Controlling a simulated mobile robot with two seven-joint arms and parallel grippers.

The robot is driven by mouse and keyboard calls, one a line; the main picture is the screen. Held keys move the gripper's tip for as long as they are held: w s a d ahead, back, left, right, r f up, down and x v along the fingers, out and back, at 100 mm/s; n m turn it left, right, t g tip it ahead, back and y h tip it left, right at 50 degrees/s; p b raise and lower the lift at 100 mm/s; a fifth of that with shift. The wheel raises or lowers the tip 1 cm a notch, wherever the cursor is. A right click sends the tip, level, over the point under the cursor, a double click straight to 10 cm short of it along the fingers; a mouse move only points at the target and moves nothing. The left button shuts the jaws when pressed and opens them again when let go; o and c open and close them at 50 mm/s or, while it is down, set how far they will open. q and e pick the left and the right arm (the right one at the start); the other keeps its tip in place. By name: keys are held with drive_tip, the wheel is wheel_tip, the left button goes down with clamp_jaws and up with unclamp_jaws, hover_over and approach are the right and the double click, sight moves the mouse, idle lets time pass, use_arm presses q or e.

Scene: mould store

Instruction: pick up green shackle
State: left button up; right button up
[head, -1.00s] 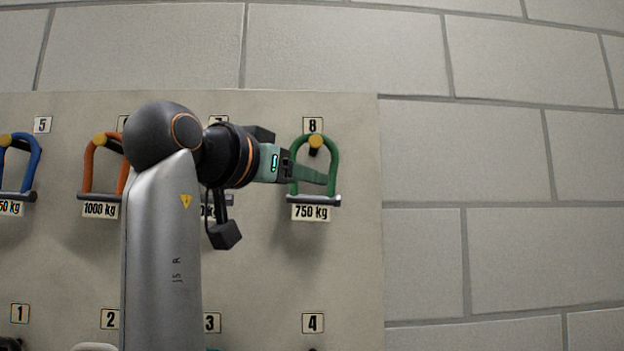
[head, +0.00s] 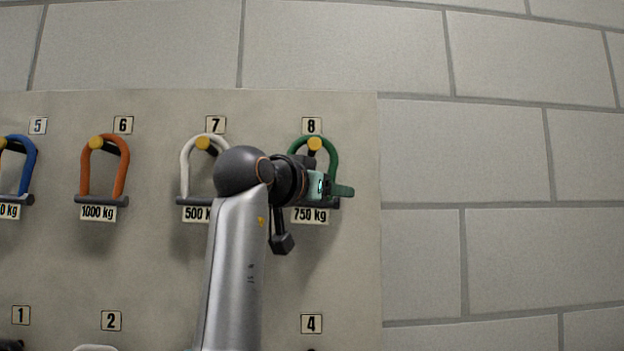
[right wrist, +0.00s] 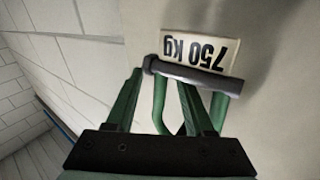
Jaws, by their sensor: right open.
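The green shackle (head: 333,152) hangs on a yellow-tipped peg under plate 8, its dark pin across the bottom above the 750 kg label. My right gripper (head: 345,190) is in front of the shackle's lower part and hides some of it. In the right wrist view the shackle's dark pin (right wrist: 196,76) lies just past the fingertips. One green leg shows in the gap between the open fingers of my right gripper (right wrist: 160,82); the other leg is beside the right-hand finger. Whether the fingers touch the shackle I cannot tell. My left gripper is not in view.
A white shackle (head: 185,163) hangs at plate 7, partly behind my right arm. An orange shackle (head: 122,175) at 6 and a blue one (head: 30,165) at 5 hang further left. The wall (head: 500,200) right of the board is bare.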

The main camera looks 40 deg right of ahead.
drive_tip(key=shift+c, duration=0.2)
clamp_jaws()
idle(1.1)
